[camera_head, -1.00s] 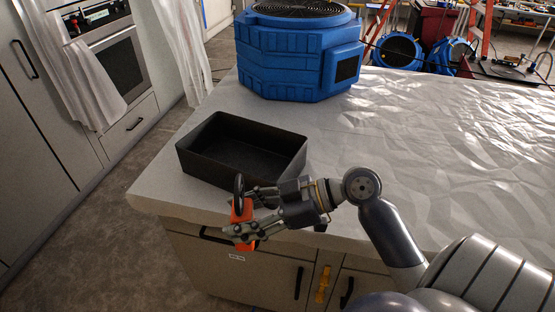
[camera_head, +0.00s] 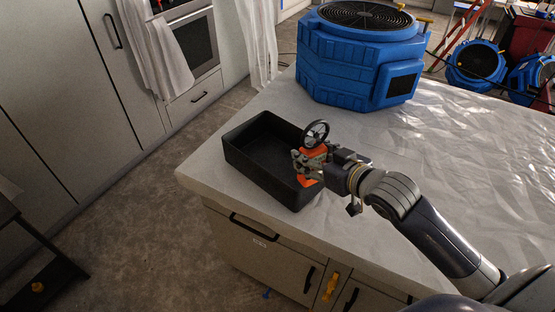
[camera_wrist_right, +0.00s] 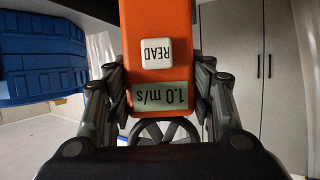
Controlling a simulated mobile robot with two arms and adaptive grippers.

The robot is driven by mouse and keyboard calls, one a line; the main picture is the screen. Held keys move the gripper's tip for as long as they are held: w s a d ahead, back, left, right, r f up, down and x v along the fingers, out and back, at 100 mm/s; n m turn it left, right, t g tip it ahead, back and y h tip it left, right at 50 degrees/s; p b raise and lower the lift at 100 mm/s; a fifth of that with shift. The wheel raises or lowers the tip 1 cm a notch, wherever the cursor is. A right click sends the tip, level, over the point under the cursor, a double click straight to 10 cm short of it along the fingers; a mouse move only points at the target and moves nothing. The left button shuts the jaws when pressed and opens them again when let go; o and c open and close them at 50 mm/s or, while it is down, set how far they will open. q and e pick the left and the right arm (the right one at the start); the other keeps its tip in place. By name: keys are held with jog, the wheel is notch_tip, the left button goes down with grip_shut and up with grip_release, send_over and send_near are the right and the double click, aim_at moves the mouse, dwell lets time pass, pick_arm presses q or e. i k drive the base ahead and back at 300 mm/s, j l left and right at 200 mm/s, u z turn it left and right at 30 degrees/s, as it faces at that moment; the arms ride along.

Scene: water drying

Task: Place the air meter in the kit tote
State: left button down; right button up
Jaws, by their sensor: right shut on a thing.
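The air meter (camera_wrist_right: 158,95) is orange, with a white READ button, a small display showing 1.0 m/s and a black fan ring (camera_head: 316,132). My right gripper (camera_head: 309,164) is shut on its orange body, with one finger on each side in the right wrist view. In the head view the ring points up and the orange lower end points down, over or beside the right wall of the tote; I cannot tell its exact height. The kit tote (camera_head: 238,160) is a black open box on the counter, and the part of its inside that shows looks empty. My left gripper is not in view.
A large blue air mover (camera_head: 345,70) stands on the counter behind the tote. Wrinkled plastic sheeting (camera_head: 480,150) covers the counter to the right. The counter's front left corner (camera_head: 190,172) is close to the tote. Drawers and cupboards lie below.

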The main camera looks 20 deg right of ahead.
aim_at(272, 153)
jog(key=i+j, duration=0.1)
jog(key=i, duration=0.8)
